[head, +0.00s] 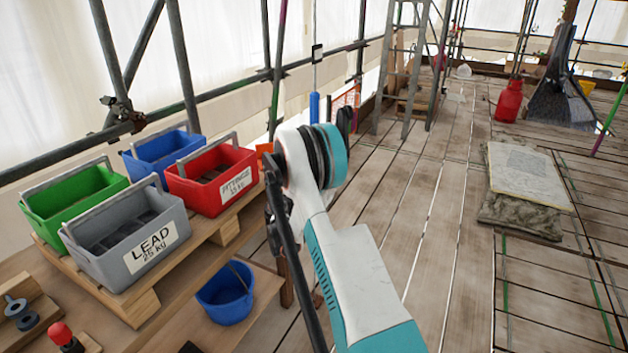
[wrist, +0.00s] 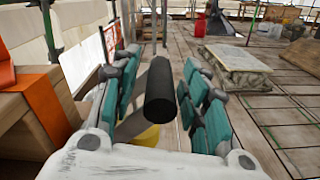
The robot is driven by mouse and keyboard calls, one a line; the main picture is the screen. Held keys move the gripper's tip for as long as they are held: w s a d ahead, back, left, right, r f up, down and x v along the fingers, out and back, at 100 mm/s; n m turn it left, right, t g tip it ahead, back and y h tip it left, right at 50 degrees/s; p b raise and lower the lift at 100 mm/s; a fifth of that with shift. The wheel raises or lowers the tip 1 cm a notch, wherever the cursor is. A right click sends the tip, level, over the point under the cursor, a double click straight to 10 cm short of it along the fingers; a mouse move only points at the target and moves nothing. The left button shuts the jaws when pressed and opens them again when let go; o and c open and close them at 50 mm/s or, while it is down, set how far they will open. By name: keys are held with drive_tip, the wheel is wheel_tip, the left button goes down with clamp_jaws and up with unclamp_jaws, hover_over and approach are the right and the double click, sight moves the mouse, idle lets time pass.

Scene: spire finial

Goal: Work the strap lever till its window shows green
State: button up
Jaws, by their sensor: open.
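In the wrist view my gripper (wrist: 160,82) is open. A black cylindrical grip (wrist: 160,92) stands between its teal-padded fingers, round end toward the camera, with a visible gap on at least the right side. It looks like the strap lever's handle, but the rest of the lever is hidden. An orange strap (wrist: 47,108) runs down over wooden blocks at the left. A bit of orange also shows in the head view (head: 264,150) beside the red bin. No indicator window shows, so its colour cannot be told. In the head view my arm hides most of the gripper.
Green, grey, blue and red bins (head: 212,178) stand on a wooden pallet (head: 140,300) at the left. A blue bucket (head: 225,293) is below it. A covered stack (head: 528,175) lies on the plank deck at the right. Bare planks lie between.

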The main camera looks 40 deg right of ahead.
clamp_jaws()
drive_tip(key=shift+s+d+f+m, duration=0.2)
drive_tip(key=shift+s+f+m, duration=0.35)
drive_tip(key=shift+f, duration=0.25)
drive_tip(key=shift+s+d+f+m, duration=0.15)
drive_tip(key=shift+s+f+m, duration=0.25)
drive_tip(key=shift+f+m, duration=0.35)
unclamp_jaws()
